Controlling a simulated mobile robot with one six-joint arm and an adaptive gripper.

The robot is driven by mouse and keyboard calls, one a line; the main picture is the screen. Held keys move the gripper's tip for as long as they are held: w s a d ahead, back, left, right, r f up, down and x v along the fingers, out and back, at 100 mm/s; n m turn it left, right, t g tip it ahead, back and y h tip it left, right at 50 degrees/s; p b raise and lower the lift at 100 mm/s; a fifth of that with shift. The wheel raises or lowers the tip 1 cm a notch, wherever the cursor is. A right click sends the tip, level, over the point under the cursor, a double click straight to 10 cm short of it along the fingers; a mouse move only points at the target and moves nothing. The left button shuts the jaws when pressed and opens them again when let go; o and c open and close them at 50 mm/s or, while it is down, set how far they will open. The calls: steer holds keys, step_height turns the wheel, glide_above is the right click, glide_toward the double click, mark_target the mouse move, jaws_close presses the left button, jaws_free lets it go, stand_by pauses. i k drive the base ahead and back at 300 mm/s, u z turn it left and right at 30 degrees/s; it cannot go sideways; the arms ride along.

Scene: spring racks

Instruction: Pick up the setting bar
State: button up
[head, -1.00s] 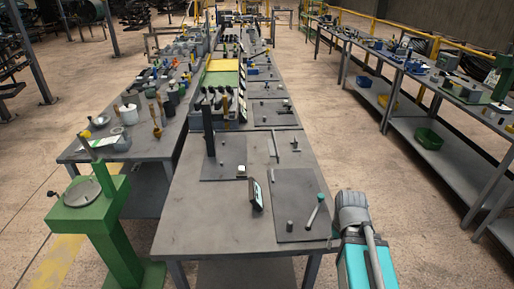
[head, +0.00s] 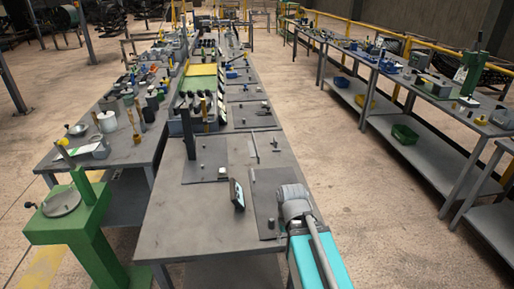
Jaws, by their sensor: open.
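I cannot tell for certain which piece is the setting bar. A thin bar (head: 254,148) stands on the middle part of the bench, by the edge of a dark mat. The near dark mat (head: 262,190) holds a small grey cylinder (head: 271,223). A teal-ended bar that lay on this mat earlier does not show now; my arm covers that part. My arm's grey joint and teal link reach over the bench's near right corner. My gripper itself does not show.
A small tilted display (head: 237,195) stands left of the near mat. The bench's near left top (head: 180,225) is bare. A green stand (head: 70,215) is at the left. Another bench (head: 425,140) runs along the right, with open floor (head: 385,215) between.

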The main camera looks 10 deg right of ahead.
mark_target(252, 146)
steer(key=u, duration=0.1)
steer(key=i, duration=1)
steer(key=z, duration=0.05)
